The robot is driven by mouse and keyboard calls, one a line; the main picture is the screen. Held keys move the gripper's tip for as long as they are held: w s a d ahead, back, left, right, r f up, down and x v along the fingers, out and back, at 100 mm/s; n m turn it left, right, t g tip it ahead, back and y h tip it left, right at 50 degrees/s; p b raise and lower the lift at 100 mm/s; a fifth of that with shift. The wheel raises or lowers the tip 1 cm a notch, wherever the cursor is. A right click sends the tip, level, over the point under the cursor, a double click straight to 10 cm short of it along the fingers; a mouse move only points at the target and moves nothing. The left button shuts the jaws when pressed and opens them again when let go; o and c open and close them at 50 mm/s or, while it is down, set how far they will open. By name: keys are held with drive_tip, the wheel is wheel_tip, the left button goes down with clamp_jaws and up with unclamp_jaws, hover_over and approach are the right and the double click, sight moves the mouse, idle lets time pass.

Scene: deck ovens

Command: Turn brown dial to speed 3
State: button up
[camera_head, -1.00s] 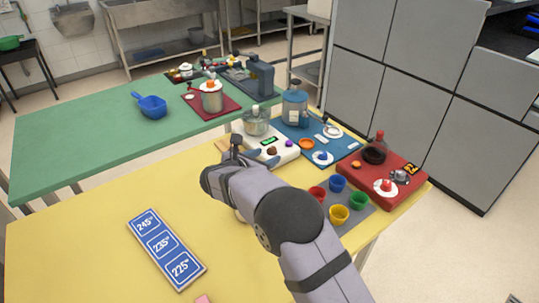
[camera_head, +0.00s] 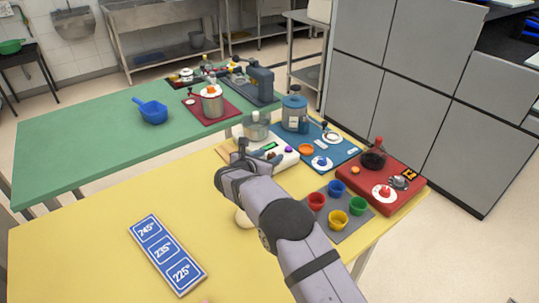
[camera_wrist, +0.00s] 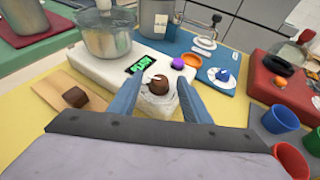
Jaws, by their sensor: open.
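The brown dial (camera_wrist: 158,84) sits on the front of a white mixer base (camera_wrist: 125,68), with light markings around it. My gripper (camera_wrist: 160,86) is open, with one finger on each side of the brown dial in the wrist view. I cannot tell whether the fingers touch it. In the head view, my gripper (camera_head: 240,152) is over the front of the white base (camera_head: 283,155) and hides the brown dial. The dial's exact setting is too small to read.
A metal bowl (camera_wrist: 108,36) stands on the white base. A brown block (camera_wrist: 75,97) lies on a wooden board at left. A blue board (camera_head: 337,160), a red board (camera_head: 400,196) and coloured cups (camera_head: 339,218) are at right. The front yellow table (camera_head: 90,240) is mostly clear.

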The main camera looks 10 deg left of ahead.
drive_tip(key=shift+w+f, duration=0.1)
drive_tip(key=shift+w, duration=0.1)
drive_tip(key=c, duration=1)
drive_tip(key=shift+w+m+h, duration=0.1)
drive_tip(key=shift+m+h, duration=0.4)
drive_tip(key=shift+m+h+b, duration=0.3)
drive_tip(key=shift+h+b, duration=0.05)
drive_tip(key=shift+h, duration=0.05)
drive_tip(key=o, duration=1)
